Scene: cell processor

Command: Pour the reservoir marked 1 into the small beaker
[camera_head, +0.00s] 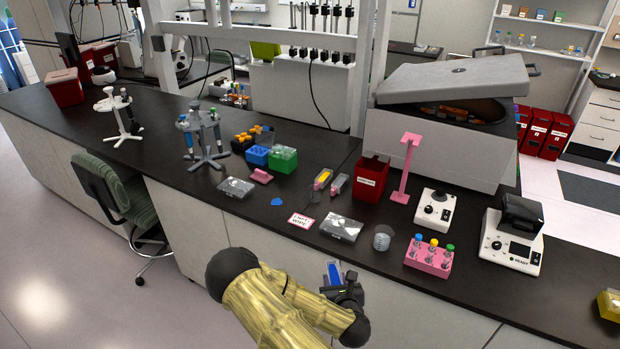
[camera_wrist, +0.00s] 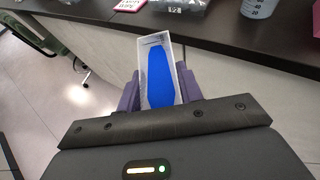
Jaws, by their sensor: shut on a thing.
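My gripper (camera_head: 343,290) is shut on a small white trough-shaped reservoir with blue liquid (camera_head: 332,272). It is held in front of the bench's front edge, over the floor. In the wrist view the reservoir (camera_wrist: 160,75) sits between the two purple fingers (camera_wrist: 160,98), and it looks about level. I cannot read a number on it. The small beaker (camera_head: 382,238) is clear with graduation marks and stands upright near the bench's front edge, to the right of my gripper. Its lower part shows at the top right of the wrist view (camera_wrist: 259,8).
A pink tube rack (camera_head: 428,262) stands right of the beaker. A foil-like packet (camera_head: 341,228) and a white label card (camera_head: 301,220) lie left of it. Two more troughs (camera_head: 322,179) (camera_head: 337,185) lie farther back. The dark bench edge (camera_wrist: 230,45) lies ahead of the reservoir.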

